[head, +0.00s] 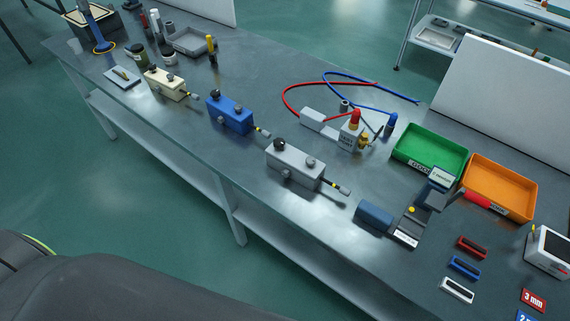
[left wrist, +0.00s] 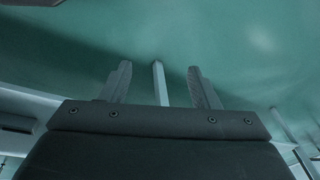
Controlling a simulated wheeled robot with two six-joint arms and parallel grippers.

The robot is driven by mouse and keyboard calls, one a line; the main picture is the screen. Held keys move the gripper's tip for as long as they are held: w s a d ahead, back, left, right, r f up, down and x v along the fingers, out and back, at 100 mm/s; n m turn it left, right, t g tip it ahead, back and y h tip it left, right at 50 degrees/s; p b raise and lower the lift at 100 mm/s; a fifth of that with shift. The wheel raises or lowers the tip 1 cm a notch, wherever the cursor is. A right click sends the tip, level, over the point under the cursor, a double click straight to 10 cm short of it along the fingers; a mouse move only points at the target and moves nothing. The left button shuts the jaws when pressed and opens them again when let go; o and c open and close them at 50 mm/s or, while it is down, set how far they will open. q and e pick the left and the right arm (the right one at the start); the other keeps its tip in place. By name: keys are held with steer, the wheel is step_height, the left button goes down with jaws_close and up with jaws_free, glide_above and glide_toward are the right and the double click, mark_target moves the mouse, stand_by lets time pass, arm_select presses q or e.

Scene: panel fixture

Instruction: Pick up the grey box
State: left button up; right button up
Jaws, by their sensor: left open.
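The grey box (head: 295,167) stands on the workbench near its front edge, in the middle of the head view. It has dark knobs on top and on its front side, and a short cable with a plug end at its right. My left gripper (left wrist: 159,67) shows only in the left wrist view. Its two fingers are apart with nothing between them, and the green floor and a pale post lie beyond. The grey box is not in the left wrist view. My right gripper is in neither view.
A blue box (head: 231,114) and a cream box (head: 166,83) stand to the left of the grey box. A fixture with red and blue hoses (head: 350,135) is behind it. A green tray (head: 430,150) and an orange tray (head: 499,188) are to the right. Bare bench (head: 265,85) lies behind the blue box.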

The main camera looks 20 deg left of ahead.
arm_select(q)
steer(key=w+d+r+t, duration=0.1)
steer(key=w+r, duration=0.4)
steer(key=r, duration=0.6)
steer(key=w+d+r+t, duration=0.15)
steer(key=w+r, duration=0.25)
steer(key=r, duration=0.6)
steer(key=m+t+h, duration=0.2)
steer(key=t+h, duration=0.1)
steer(key=t, duration=0.6)
glide_toward(279, 142)
steer(key=x, duration=0.2)
steer(key=p+x, duration=0.1)
steer(key=x, duration=0.4)
steer(key=shift+a+f+p, duration=0.3)
steer(key=shift+p, duration=0.05)
steer(key=w, duration=0.2)
steer(key=w+d+f+p, duration=0.1)
steer(key=shift+w+y, duration=0.3)
steer(key=shift+w, duration=0.05)
steer(key=shift+w+f, duration=0.2)
steer(key=shift+w, duration=0.2)
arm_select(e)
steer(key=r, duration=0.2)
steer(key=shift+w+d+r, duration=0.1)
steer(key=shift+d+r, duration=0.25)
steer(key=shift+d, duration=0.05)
arm_select(q)
jaws_close()
